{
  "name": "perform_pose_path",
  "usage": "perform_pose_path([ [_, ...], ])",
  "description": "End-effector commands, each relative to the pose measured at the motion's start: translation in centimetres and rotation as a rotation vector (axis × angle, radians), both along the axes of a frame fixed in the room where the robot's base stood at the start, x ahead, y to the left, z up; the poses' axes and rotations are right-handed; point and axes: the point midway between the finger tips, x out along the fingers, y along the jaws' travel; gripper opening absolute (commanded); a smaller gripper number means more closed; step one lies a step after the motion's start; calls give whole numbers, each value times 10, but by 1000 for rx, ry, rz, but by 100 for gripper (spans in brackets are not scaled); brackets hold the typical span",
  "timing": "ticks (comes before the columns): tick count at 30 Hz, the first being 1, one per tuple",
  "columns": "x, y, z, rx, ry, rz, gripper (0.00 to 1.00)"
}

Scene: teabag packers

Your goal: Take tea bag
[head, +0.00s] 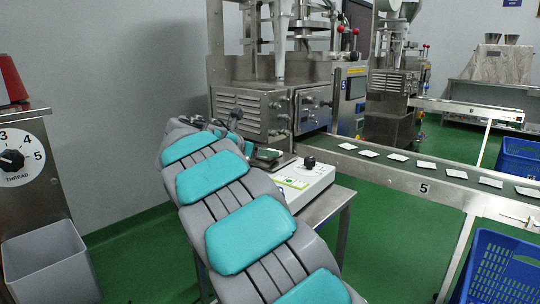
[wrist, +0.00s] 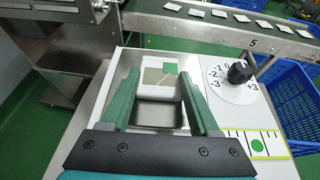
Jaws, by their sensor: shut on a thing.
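In the wrist view, my gripper (wrist: 160,80) reaches over a white weighing scale with its two green fingers on either side of a tea bag (wrist: 158,92). The tea bag is pale, with a beige patch, a thread and a green tag at its far right corner. The fingers are shut on it. It is over the grey metal pan (wrist: 158,116) of the scale; I cannot tell whether it touches the pan. In the head view, my arm hides most of the gripper and the tea bag.
The scale (head: 304,182) has a black knob (wrist: 239,72) and a green indicator strip at its right. A conveyor (head: 422,170) with several white packets runs behind. Blue crates (head: 503,268) stand at right. A thread dial (head: 22,160) and grey bin (head: 48,265) are at left.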

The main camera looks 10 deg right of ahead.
Motion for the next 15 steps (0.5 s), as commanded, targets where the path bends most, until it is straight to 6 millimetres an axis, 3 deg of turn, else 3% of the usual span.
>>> perform_pose_path([
  [8,0,0,0,0,0,0,8],
  [9,0,0,0,0,0,0,0],
  [15,0,0,0,0,0,0,0],
])
